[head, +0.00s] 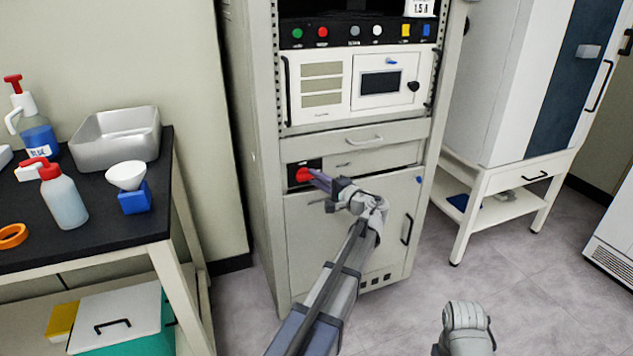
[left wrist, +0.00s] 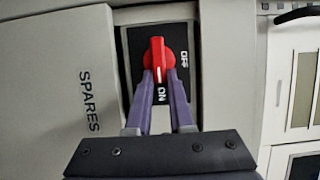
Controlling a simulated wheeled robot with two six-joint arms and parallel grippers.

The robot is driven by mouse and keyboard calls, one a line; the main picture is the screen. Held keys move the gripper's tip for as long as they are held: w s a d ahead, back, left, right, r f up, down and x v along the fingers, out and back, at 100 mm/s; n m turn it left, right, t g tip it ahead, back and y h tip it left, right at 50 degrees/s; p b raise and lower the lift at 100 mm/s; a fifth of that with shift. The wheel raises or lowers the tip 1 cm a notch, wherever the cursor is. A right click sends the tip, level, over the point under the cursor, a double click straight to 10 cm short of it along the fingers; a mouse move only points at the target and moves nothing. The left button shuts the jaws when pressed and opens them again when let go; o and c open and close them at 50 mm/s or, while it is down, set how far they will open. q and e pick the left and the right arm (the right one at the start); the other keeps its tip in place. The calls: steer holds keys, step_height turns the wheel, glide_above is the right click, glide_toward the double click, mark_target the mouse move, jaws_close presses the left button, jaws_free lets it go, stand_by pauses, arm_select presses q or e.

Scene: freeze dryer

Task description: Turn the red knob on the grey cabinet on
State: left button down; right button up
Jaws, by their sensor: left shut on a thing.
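The red knob (head: 303,175) sits on a black plate (head: 293,167) on the front of the grey cabinet (head: 350,215), at the left below the drawer. In the left wrist view the knob (left wrist: 158,58) has an upright handle with a white line at its lower end, towards the word ON; OFF stands to the right. My left gripper (head: 317,178) reaches the knob from the front. Its fingers (left wrist: 159,85) are shut on the lower part of the handle, one on each side.
A SPARES panel (left wrist: 70,80) lies beside the knob plate. The drawer handle (head: 364,139) sticks out above. A black-topped table (head: 100,215) with bottles and a metal tray (head: 115,140) stands at the left.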

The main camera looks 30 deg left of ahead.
arm_select(q)
steer(key=shift+a, duration=0.2)
stand_by(0.3)
steer(key=c, duration=0.9)
jaws_free()
steer(key=shift+o, duration=0.5)
steer(key=shift+a+f, duration=0.1)
steer(key=v, duration=0.8)
